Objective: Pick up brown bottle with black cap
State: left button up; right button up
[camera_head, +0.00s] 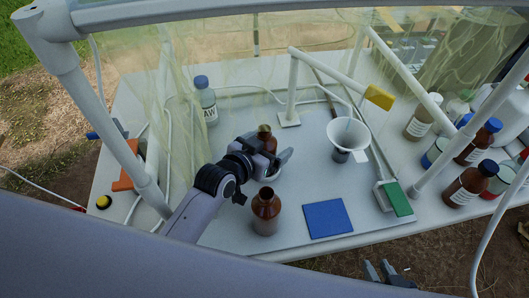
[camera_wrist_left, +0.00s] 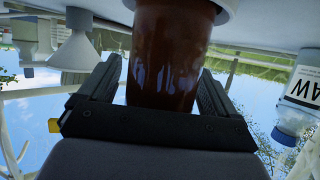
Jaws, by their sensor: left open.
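A brown bottle with a black cap (camera_head: 464,188) stands at the right of the table among other bottles. My left gripper (camera_head: 282,162) is open at mid-table, far to the left of it. Another brown bottle (camera_head: 266,138) is at this gripper, partly hidden by it. In the left wrist view a brown bottle body (camera_wrist_left: 168,55) stands between the two open fingers (camera_wrist_left: 165,95), with visible gaps at the sides; its top is out of view. My right gripper (camera_head: 380,272) shows at the bottom edge with its fingers apart, empty.
An uncapped brown bottle (camera_head: 265,212) stands in front of my left gripper. A blue square (camera_head: 327,218), a funnel (camera_head: 348,134) and a stand (camera_head: 291,95) are to the right. A clear blue-capped bottle (camera_head: 206,102) stands behind. White frame posts (camera_head: 445,135) cross the right side.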

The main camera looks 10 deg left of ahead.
pick_arm(q)
jog(key=shift+r, duration=0.1)
jog(key=c, duration=1.3)
